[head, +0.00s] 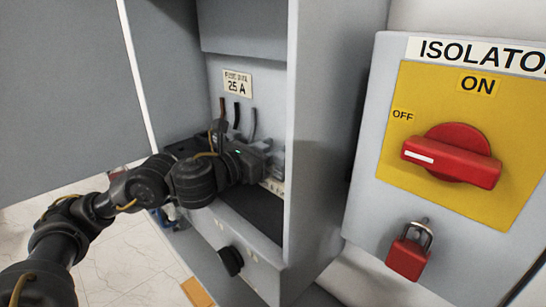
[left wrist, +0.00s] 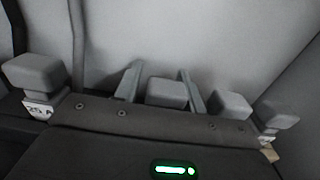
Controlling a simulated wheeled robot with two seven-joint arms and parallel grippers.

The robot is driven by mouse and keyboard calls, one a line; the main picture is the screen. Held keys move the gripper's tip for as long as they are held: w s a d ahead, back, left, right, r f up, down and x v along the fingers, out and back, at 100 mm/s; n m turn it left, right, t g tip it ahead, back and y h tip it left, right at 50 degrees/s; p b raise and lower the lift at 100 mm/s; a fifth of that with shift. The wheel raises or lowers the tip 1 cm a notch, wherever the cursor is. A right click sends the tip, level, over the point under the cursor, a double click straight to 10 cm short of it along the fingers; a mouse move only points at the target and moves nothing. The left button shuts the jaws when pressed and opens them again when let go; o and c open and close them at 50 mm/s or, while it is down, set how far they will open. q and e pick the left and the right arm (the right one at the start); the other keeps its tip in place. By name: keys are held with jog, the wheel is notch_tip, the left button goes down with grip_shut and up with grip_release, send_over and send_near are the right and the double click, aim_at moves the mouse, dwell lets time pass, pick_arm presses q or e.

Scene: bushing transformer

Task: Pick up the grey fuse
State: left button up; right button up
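Several grey block-shaped fuses stand in a row along the back of the cabinet. In the left wrist view, one grey fuse (left wrist: 167,93) sits between the two fingers of my left gripper (left wrist: 161,88). The fingers are spread, with a small gap showing at its left; contact on the right cannot be told. Another grey fuse (left wrist: 36,75) with a "25 A" label is at the left, and others (left wrist: 230,105) are at the right. In the head view my left gripper (head: 264,160) is inside the cabinet and hides most of the row. My right gripper is not in view.
The cabinet's side wall (head: 318,130) stands close right of my left gripper. A black knob (head: 231,261) is on the front below. The red isolator switch (head: 452,155) and red padlock (head: 408,255) are at the right.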

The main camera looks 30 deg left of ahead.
pick_arm(q)
jog(key=shift+s+a+r, duration=0.15)
jog(key=shift+s+r, duration=0.1)
jog(key=shift+s, duration=0.3)
jog(key=shift+c, duration=0.3)
jog(key=shift+s+r, duration=0.1)
jog(key=shift+s, duration=0.15)
jog(key=shift+c, duration=1.2)
jog(key=shift+w, duration=0.15)
jog(key=c, duration=0.5)
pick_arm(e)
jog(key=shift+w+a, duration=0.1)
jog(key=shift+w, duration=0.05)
pick_arm(q)
jog(key=shift+o, duration=0.2)
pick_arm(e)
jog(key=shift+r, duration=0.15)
